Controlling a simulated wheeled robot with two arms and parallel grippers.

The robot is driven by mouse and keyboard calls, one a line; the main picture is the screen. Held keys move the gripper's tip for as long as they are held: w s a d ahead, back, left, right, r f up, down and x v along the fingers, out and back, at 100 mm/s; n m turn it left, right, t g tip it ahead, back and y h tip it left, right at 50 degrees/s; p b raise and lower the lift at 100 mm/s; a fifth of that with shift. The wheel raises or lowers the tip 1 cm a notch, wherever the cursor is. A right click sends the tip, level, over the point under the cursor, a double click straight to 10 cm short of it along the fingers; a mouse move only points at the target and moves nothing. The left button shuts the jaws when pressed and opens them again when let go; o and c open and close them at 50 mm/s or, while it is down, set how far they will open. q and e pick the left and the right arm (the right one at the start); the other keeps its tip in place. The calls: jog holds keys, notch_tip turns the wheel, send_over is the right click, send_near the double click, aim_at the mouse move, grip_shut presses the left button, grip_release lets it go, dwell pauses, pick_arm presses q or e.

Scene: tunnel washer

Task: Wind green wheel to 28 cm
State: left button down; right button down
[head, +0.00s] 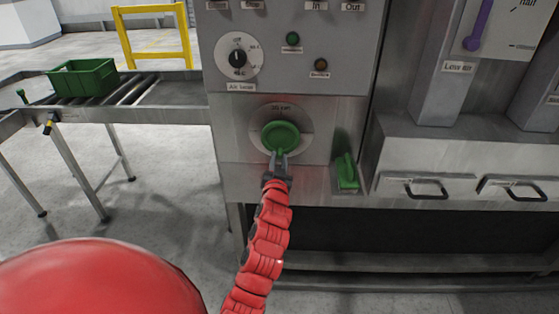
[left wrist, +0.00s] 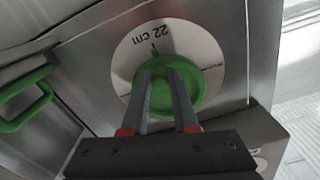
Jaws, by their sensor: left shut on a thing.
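The green wheel (head: 281,134) sits on a round pale dial plate (head: 310,122) on the front of the grey metal cabinet. My left gripper (head: 280,154) reaches up from below and is shut on the wheel's lower edge. In the left wrist view, the fingers (left wrist: 161,75) lie over the green wheel (left wrist: 198,82), hiding part of it. The dial plate (left wrist: 128,50) there reads "22 cm", upside down in that view. The dial's lettering is too small to read surely in the head view. My right gripper is not in view.
A green handle (head: 346,172) stands right of the wheel. A black knob (head: 238,58) and two small buttons are above. Drawers with black handles (head: 427,190) are at right. A green crate (head: 83,77) is on the roller conveyor at left.

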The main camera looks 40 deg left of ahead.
aim_at(270, 147)
pick_arm(q)
jog(key=shift+s+a+r+m, duration=0.25)
jog(key=shift+a+m, duration=0.15)
jog(key=shift+m, duration=0.95)
jog(key=shift+s+a+r+m, duration=0.25)
jog(key=shift+a+m, duration=0.2)
jog(key=shift+m, duration=0.85)
jog(key=shift+s+a+r+m, duration=0.25)
jog(key=shift+a+m, duration=0.15)
jog(key=shift+m, duration=0.95)
jog(key=c, duration=0.7)
grip_release()
jog(key=shift+s+f, duration=0.1)
